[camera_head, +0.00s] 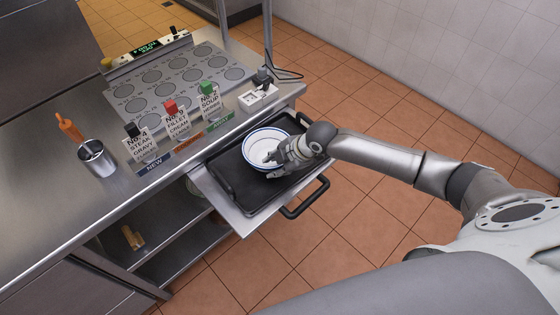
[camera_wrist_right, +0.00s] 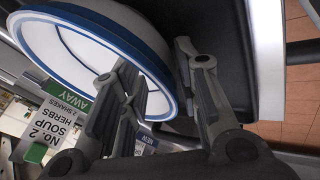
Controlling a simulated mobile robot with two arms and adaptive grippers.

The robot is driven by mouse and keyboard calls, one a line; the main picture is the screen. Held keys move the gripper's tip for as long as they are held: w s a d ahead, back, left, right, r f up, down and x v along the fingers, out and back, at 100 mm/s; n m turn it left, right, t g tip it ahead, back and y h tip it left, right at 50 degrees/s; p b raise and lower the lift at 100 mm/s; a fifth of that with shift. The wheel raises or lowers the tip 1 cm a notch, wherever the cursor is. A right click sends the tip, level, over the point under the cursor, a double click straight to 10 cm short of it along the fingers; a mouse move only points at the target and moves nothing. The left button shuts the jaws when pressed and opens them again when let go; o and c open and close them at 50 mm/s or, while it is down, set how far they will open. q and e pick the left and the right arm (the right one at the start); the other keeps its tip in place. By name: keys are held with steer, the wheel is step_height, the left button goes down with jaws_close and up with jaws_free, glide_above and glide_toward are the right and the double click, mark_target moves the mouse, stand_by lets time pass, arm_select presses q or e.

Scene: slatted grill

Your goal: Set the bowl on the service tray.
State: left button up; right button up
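The white bowl (camera_head: 262,149) with blue bands sits over the dark service tray (camera_head: 234,192) in the head view. In the right wrist view the bowl (camera_wrist_right: 85,50) fills the upper left, its mouth facing the lower left. My right gripper (camera_head: 274,158) is at the bowl's right front side. In the wrist view its fingers (camera_wrist_right: 155,70) straddle the rim, one on the inside and one on the outside. They look apart by more than the rim's thickness; contact is hard to judge. The bowl's underside is hidden. My left gripper is not in view.
The tray lies on a metal shelf (camera_head: 207,183) with a black handle (camera_head: 306,199) at the counter's front. The tray's left end is bare.

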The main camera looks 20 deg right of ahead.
steer(key=shift+s+d+r, duration=0.1)
steer(key=shift+r, duration=0.2)
steer(key=b+v, duration=0.2)
steer(key=v, duration=0.9)
steer(key=shift+r, duration=0.2)
steer(key=shift+d, duration=0.1)
